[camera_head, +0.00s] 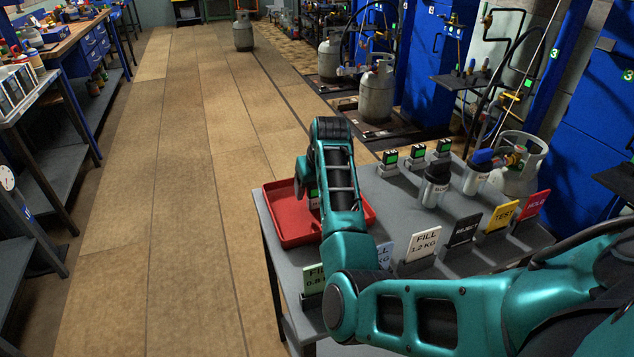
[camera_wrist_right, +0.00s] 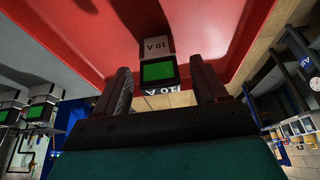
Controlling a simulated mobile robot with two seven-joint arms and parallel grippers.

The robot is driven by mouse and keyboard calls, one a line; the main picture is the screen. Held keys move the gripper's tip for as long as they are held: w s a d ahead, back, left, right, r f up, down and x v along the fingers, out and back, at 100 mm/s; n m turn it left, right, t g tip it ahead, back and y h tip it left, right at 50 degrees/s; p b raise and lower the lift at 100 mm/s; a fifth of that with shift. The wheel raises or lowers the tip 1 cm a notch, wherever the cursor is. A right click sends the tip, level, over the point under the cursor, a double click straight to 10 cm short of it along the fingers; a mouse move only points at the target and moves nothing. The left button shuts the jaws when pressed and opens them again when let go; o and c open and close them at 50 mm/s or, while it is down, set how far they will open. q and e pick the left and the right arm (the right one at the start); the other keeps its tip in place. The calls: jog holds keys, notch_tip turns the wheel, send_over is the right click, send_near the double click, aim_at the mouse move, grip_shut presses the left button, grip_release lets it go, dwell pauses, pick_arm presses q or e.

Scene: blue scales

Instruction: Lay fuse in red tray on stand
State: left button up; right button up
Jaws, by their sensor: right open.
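The red tray (camera_head: 289,225) sits on the left end of the grey stand (camera_head: 400,205). My right gripper (camera_head: 309,182) is low over the tray, pointing down. In the right wrist view my right gripper (camera_wrist_right: 164,84) is open, its two dark fingers on either side of a fuse (camera_wrist_right: 158,72). The fuse is grey with a green face and "10 A" labels, and shows against the tray's red floor. Its contact with the fingers cannot be told. Several other fuses, such as one with a green display (camera_head: 389,160), stand on the stand's back edge. My left gripper is out of view.
Label cards line the stand's front, including FILL 1.2 KG (camera_head: 423,245), a yellow TEST card (camera_head: 503,215) and a red HOLD card (camera_head: 531,206). Two canisters (camera_head: 435,185) (camera_head: 480,172) stand behind them. Floor left of the stand is clear.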

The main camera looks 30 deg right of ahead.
jog(key=v, duration=1.2)
jog(key=shift+s, duration=0.1)
